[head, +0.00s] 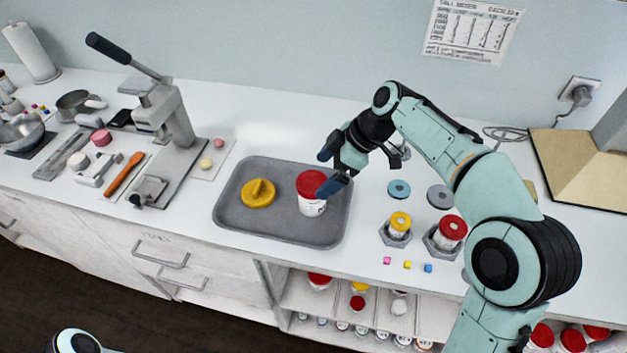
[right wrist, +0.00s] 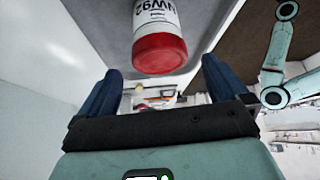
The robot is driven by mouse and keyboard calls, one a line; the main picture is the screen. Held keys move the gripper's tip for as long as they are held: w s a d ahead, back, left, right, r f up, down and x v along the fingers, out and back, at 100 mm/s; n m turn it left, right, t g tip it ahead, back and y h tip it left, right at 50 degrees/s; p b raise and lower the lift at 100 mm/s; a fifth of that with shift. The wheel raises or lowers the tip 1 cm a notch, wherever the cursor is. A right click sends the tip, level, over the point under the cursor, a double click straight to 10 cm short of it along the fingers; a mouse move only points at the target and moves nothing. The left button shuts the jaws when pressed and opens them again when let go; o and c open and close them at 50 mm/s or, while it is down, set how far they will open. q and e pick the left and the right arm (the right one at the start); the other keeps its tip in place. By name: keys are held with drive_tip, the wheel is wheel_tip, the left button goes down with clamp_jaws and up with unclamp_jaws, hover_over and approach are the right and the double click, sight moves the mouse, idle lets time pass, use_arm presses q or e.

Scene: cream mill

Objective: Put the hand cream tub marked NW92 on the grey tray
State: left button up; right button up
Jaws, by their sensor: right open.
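The hand cream tub (head: 312,196), white with a red lid, stands upright on the grey tray (head: 236,224), in its right half. In the right wrist view the tub (right wrist: 157,25) shows NW92 on its label, upside down in the picture, and lies just beyond the fingertips. My right gripper (head: 328,170) is open, its dark blue fingers at the tub's upper right, near the lid. In the right wrist view its fingers (right wrist: 160,85) stand apart with nothing between them. A part of my left arm shows at the bottom left of the head view; its gripper does not show.
A yellow knobbed disc (head: 258,193) lies on the tray's left half. A lever press (head: 170,125) stands left of the tray. Right of it are two jars in hexagonal holders (head: 396,232) and small coloured cubes (head: 407,265). Open shelves below hold more tubs.

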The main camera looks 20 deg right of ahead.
drive_tip(key=v, duration=0.4)
drive_tip(key=shift+s+d+r, duration=0.1)
drive_tip(key=shift+d+r, duration=0.05)
drive_tip(key=shift+r, duration=0.1)
idle(0.3)
